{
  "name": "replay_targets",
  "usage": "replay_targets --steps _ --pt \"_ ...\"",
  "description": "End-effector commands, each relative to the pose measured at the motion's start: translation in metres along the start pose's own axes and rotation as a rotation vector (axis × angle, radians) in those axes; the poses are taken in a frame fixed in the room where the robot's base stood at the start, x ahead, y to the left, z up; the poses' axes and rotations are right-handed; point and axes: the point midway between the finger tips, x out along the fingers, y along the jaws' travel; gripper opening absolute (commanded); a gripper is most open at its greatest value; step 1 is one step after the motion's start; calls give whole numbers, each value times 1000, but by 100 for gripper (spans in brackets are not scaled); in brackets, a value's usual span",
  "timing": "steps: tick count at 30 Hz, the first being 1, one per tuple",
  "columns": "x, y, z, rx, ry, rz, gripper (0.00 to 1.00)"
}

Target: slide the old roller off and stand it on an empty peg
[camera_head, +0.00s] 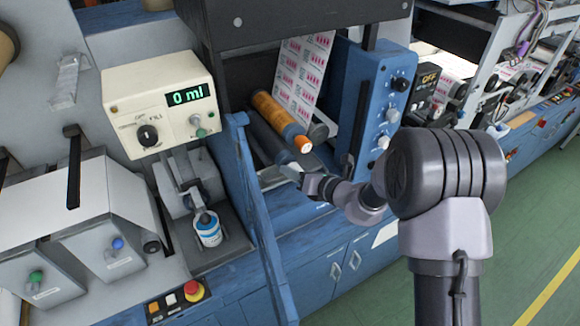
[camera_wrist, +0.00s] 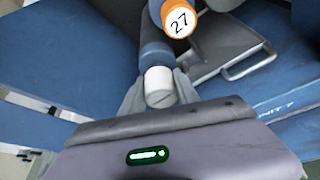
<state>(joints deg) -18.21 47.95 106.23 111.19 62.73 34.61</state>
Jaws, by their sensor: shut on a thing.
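A blue-grey roller with a white end (camera_wrist: 160,86) points toward me in the wrist view. My gripper (camera_wrist: 160,98) has its pale fingers on both sides of that white end and is shut on it. In the head view my gripper (camera_head: 292,172) is at the near end of this roller, below an orange roller (camera_head: 277,118). The two rollers lie side by side in the machine. Their far ends are hidden. I cannot make out an empty peg in either view.
A printed label web (camera_head: 303,75) runs down behind the rollers. A blue control panel (camera_head: 372,105) stands close on their right, and a blue frame post (camera_head: 250,190) on their left. A cream box reading 0 ml (camera_head: 160,105) is further left. Green floor (camera_head: 510,230) is free at right.

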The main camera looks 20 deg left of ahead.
Motion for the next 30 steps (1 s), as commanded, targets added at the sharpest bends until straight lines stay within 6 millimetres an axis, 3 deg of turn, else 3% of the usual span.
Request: replay_targets --steps 24,30 --pt "-72 -1 -28 0 0 -1 0" --pt "-81 0 -32 0 -1 0 0"
